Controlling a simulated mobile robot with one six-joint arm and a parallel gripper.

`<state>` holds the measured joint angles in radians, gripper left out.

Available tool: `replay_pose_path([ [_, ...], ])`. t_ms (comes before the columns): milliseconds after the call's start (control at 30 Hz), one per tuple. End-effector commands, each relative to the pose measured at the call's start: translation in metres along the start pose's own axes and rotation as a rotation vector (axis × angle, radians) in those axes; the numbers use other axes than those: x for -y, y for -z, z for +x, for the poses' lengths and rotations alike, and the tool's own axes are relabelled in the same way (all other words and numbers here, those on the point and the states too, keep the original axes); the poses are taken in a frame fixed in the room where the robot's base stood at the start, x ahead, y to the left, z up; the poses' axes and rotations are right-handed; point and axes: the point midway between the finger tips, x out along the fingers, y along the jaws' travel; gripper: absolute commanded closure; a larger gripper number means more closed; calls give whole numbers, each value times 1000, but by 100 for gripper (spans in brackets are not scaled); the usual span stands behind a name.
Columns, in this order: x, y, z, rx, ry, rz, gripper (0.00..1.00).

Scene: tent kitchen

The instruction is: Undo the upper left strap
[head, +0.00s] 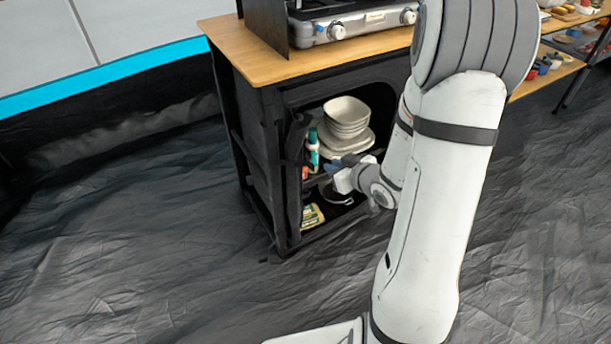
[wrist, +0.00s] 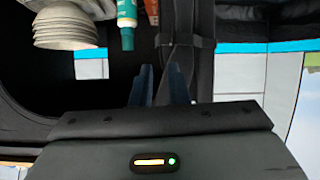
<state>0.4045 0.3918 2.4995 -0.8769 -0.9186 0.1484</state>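The cabinet's dark cloth door is bunched into an upright roll (head: 295,180) along the left edge of the opening. In the wrist view, which looks upside down, the roll (wrist: 203,75) runs top to bottom right of centre. A dark band, seemingly a strap (wrist: 180,41), crosses at the roll; its fastening is too dark to make out. In the head view, a dark bit near the roll's top (head: 301,121) may be the strap. My gripper (head: 333,166) is in front of the opening, right of the roll. Its two blue fingers (wrist: 160,85) are apart, with nothing clearly held between them.
Stacked bowls (head: 346,115) and a green bottle (head: 313,150) stand inside the cabinet (head: 252,165) close to my gripper. A yellow packet (head: 312,215) lies lower down. A stove (head: 350,25) sits on the wooden top (head: 235,45). The floor left of the cabinet is clear.

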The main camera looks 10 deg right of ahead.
Motion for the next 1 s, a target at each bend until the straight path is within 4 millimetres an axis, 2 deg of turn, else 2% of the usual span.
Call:
replay_pose_path([
  [33, 3, -15, 8, -27, 23, 13, 85],
  [133, 9, -20, 12, -70, 58, 26, 85],
  [267, 12, -20, 19, -92, 75, 31, 85],
  [700, 17, -14, 81, -91, 76, 31, 85],
  [1000, 16, -12, 88, -90, 74, 32, 85],
])
